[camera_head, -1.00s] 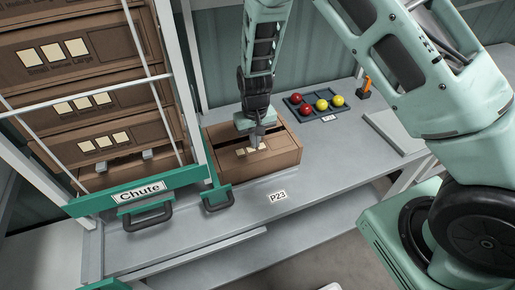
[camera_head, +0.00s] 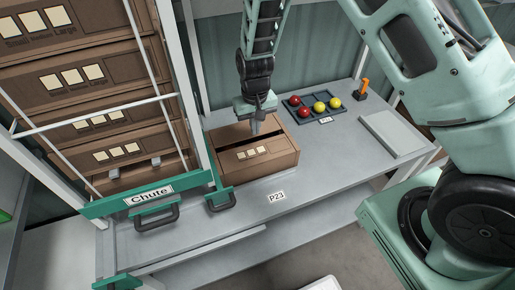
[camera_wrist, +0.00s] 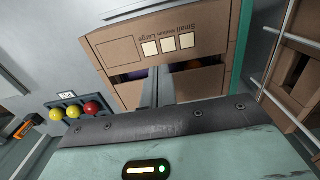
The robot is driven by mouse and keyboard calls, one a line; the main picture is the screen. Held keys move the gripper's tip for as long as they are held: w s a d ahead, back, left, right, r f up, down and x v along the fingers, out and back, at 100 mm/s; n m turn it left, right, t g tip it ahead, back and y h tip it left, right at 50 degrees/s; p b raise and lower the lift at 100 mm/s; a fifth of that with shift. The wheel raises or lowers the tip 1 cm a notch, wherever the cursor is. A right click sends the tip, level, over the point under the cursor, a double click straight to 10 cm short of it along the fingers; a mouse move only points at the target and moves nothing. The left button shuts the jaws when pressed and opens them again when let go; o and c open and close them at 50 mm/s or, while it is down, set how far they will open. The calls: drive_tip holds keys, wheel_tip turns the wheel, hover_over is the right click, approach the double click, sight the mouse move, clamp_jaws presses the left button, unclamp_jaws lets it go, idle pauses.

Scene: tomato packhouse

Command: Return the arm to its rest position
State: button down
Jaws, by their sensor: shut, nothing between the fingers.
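My gripper (camera_head: 256,124) is shut and empty. It points down over the back part of a brown cardboard box (camera_head: 262,163) on the bench, with the fingertips close to the gap between the top flaps; I cannot tell whether they touch it. In the wrist view the gripper's fingers (camera_wrist: 158,88) show in front of the same box (camera_wrist: 180,45), which has three pale squares and size words printed on it. Dark gaps beside the flap show something inside, too small to name. My arm reaches down to it from the top of the head view.
A dark tray (camera_head: 296,112) with red and yellow tomatoes stands behind right of the box, with an orange tool (camera_head: 363,88) beyond it. A grey plate (camera_head: 391,134) lies at the right. The chute rack (camera_head: 150,195) with stacked boxes stands close at left. The bench front is clear.

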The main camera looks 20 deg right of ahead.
idle(0.4)
drive_tip(key=s+a+r+n+y+b, duration=0.1)
drive_tip(key=s+a+r+n+b, duration=0.2)
drive_tip(key=s, duration=0.4)
drive_tip(key=s+a+r, duration=0.3)
drive_tip(key=s+r, duration=0.2)
drive_tip(key=s, duration=0.1)
drive_tip(key=s+a+r+n+y+b, duration=0.1)
drive_tip(key=s+a+r+n+b, duration=0.15)
drive_tip(key=s+r, duration=0.35)
drive_tip(key=s+d+n+h+b, duration=0.1)
drive_tip(key=s+d+n, duration=0.1)
drive_tip(key=s, duration=0.7)
drive_tip(key=shift+s, duration=0.15)
drive_tip(key=shift+d, duration=0.1)
